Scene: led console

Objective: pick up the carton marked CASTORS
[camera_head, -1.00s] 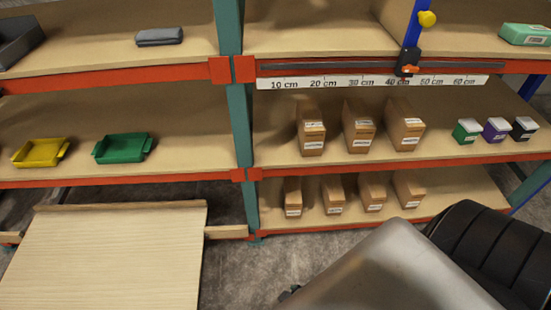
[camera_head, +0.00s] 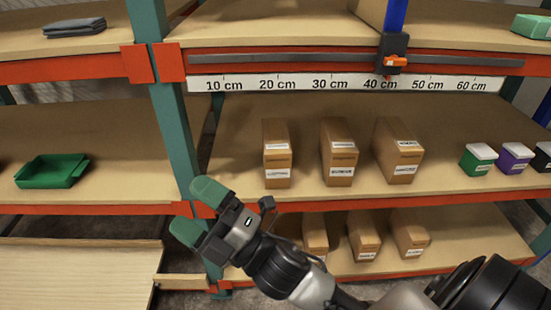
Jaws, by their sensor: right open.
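Three brown cartons stand upright in a row on the middle shelf: a left one (camera_head: 278,157), a middle one (camera_head: 340,157) and a right one (camera_head: 398,153). Smaller cartons stand on the lower shelf, among them one (camera_head: 315,232), one (camera_head: 364,233) and one (camera_head: 409,232); another is mostly hidden behind my right arm. All bear white labels too small to read, so I cannot tell which is marked CASTORS. My right gripper (camera_head: 197,212) is open and empty, with green fingertips, in front of the teal post, left of the cartons. My left gripper is out of view.
Lidded tubs, green (camera_head: 478,160), purple (camera_head: 514,158) and black, stand right of the cartons. A green tray (camera_head: 52,171) is at left. A teal post (camera_head: 172,130) divides the bays. A ruler strip (camera_head: 340,83) with a slider (camera_head: 393,62) runs above.

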